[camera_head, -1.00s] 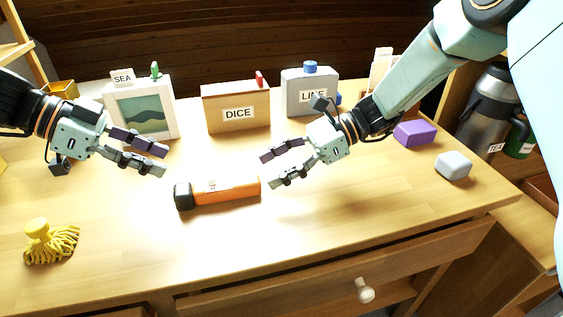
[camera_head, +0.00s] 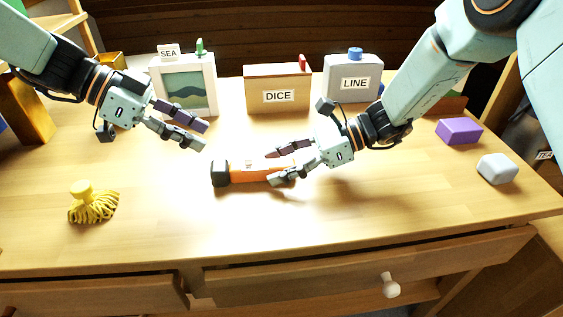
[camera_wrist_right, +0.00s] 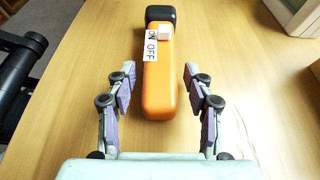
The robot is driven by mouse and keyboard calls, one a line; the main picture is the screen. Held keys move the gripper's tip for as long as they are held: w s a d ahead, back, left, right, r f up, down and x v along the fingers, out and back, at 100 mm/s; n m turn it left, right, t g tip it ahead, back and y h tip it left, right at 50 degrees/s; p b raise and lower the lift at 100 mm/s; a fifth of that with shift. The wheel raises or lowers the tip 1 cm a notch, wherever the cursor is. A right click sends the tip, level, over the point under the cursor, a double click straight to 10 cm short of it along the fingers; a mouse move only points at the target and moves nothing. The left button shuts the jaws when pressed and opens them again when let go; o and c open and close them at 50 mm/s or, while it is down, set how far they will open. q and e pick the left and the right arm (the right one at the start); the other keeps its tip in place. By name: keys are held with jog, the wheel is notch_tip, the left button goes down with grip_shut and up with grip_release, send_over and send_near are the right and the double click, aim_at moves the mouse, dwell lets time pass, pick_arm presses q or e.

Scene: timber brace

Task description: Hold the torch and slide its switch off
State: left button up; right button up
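The torch (camera_head: 244,172) lies on the table with its black head to the left and its orange body to the right. In the right wrist view, the torch (camera_wrist_right: 160,85) has a white switch (camera_wrist_right: 165,32) near the head, beside a label reading ON and OFF; the switch sits at the ON end. My right gripper (camera_head: 276,167) is open, its fingers at the tail end of the torch. In the wrist view its fingers stand apart on either side of the tail. My left gripper (camera_head: 204,138) is open and empty, above the table behind and left of the torch.
Behind stand a SEA picture frame (camera_head: 212,85), a DICE box (camera_head: 250,100) and a LINE box (camera_head: 350,65). A yellow tassel brush (camera_head: 93,205) lies front left. A purple block (camera_head: 459,131) and a grey block (camera_head: 497,169) lie right. The table front is clear.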

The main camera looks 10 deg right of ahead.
grip_shut()
dwell(0.3)
dwell(0.8)
